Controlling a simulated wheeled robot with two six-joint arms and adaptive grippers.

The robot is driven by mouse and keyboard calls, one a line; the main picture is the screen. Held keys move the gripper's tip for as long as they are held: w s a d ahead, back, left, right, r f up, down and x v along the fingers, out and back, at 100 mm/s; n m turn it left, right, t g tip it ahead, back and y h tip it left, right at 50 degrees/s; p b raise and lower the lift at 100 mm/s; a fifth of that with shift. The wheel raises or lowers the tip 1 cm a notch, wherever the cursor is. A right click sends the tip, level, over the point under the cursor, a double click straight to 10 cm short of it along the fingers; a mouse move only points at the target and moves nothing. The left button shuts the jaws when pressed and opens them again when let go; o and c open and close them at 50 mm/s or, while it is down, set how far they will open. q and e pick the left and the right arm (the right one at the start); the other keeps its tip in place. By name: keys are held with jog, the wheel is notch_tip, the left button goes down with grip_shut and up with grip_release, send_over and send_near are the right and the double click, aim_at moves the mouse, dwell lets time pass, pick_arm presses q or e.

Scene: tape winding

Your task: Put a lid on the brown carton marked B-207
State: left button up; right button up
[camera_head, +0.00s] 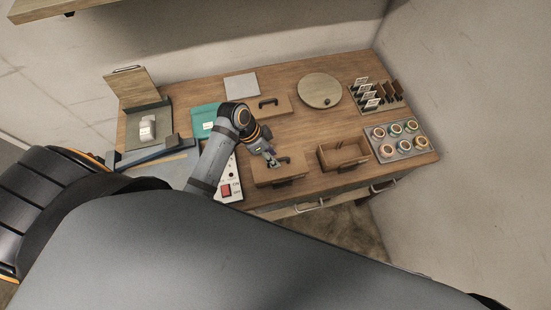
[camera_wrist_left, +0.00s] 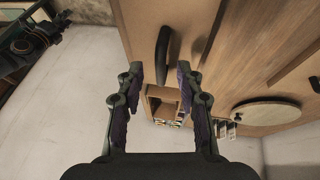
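An open brown carton (camera_head: 343,155) stands on the right part of the table, and it also shows in the left wrist view (camera_wrist_left: 164,96). No B-207 marking is readable. My left gripper (camera_head: 275,161) is above a brown lid-like piece (camera_head: 268,179); I cannot tell whether it lies on the table or on another carton. In the left wrist view this piece has a dark handle (camera_wrist_left: 162,55), which appears between the open fingers (camera_wrist_left: 159,72), not visibly gripped. A second brown lid with a dark handle (camera_head: 268,103) lies farther back. My right gripper is not in view.
A round wooden disc (camera_head: 318,90) lies at the back. A tray of tape rolls (camera_head: 398,141) and a card rack (camera_head: 372,99) stand at the right. A teal folder (camera_head: 204,119) and a panel with a red switch (camera_head: 229,188) lie to the left.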

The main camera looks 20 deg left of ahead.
pick_arm(q)
jog(key=v, duration=0.9)
